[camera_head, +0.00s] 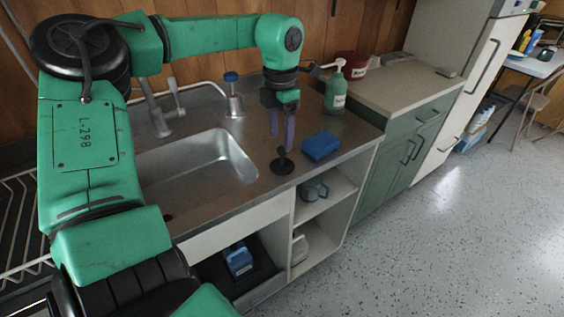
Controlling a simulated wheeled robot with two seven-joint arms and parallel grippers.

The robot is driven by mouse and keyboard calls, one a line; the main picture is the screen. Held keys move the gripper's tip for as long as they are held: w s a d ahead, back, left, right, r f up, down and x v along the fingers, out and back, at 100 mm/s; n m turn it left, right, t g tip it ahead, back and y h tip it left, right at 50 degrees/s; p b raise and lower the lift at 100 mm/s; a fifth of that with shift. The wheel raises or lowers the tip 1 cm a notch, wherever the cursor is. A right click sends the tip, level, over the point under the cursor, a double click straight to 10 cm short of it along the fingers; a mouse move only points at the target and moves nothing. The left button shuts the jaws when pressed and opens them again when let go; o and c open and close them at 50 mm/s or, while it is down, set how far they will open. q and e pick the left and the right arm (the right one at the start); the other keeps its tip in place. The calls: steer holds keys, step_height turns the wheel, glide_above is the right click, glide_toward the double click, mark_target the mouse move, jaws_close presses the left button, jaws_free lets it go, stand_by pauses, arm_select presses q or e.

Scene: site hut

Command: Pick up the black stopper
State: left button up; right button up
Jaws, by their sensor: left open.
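The black stopper (282,165) stands on the metal counter (262,188) to the right of the sink, its round base flat and its knob upward. My left gripper (282,138) points down just above and behind the stopper, with its two purplish fingers apart. The fingertips end close to the stopper's knob, and I cannot tell whether they touch it. Nothing shows between the fingers. My right gripper does not show.
A blue sponge (321,146) lies just right of the stopper. A green pump bottle (335,92) stands behind it, and a blue-capped dispenser (232,97) stands behind the sink (200,166). The counter's front edge is close to the stopper. A mug (314,191) sits on the shelf below.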

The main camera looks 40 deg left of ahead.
mark_target(282, 148)
arm_select(q)
step_height(282, 148, down, 5)
steer(key=shift+d+f+p, duration=0.15)
steer(key=shift+p, duration=0.55)
steer(key=shift+w+f, duration=0.15)
steer(key=shift+f, duration=0.35)
steer(key=shift+r, duration=0.1)
jaws_close()
